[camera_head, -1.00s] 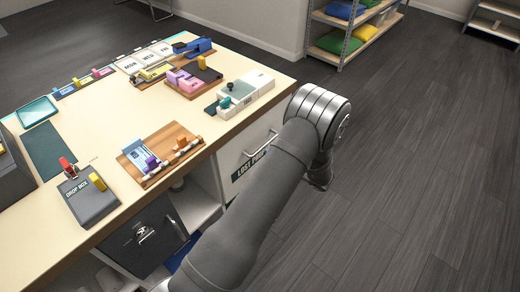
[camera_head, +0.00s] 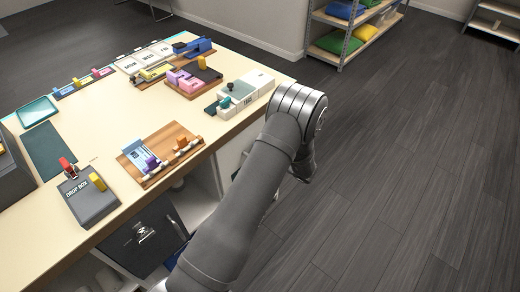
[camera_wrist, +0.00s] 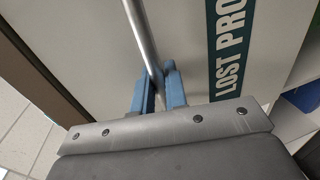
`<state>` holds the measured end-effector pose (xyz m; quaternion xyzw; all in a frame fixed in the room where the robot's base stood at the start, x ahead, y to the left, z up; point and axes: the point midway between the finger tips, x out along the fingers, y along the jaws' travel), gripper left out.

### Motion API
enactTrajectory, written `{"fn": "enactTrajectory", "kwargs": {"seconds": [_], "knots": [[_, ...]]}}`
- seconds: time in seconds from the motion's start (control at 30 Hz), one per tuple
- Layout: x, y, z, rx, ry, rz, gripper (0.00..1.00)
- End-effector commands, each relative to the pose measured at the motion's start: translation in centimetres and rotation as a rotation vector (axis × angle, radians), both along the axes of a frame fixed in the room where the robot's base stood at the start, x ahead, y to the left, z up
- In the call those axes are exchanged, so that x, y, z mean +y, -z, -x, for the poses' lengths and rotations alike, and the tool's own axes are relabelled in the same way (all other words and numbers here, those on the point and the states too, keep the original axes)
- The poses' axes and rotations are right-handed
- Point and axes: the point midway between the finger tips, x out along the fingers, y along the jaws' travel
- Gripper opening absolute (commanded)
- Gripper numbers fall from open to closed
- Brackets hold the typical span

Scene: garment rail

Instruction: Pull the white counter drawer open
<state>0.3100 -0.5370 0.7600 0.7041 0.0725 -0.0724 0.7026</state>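The white drawer front (camera_wrist: 85,25) fills much of the wrist view and has a dark label reading "LOST PRO" (camera_wrist: 230,50). A silver bar handle (camera_wrist: 139,25) runs down across it. My gripper (camera_wrist: 158,82) has blue fingers, one on each side of the bar. The bar fills the narrow gap between them, and the gripper looks shut on it. The drawer looks closed, but in the head view my arm covers most of its front and my fingers are hidden.
The counter top (camera_head: 100,140) holds a drop box (camera_head: 88,199), a wooden tray (camera_head: 135,170) and several small items. A dark box with a lock (camera_head: 145,233) is below the counter. Shelves (camera_head: 345,35) stand at the back. The dark floor (camera_head: 420,170) on the right is clear.

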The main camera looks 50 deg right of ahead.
Motion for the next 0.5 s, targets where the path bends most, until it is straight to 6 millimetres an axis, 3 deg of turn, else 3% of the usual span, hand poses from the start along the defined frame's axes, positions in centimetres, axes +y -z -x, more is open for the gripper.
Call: {"fn": "enactTrajectory", "kwargs": {"seconds": [0.27,0.5], "knots": [[-0.1,-0.1,1.3,-0.001,0.002,0.000,0.00],[-0.2,-0.1,5.9,-0.001,0.004,0.002,0.00]]}}
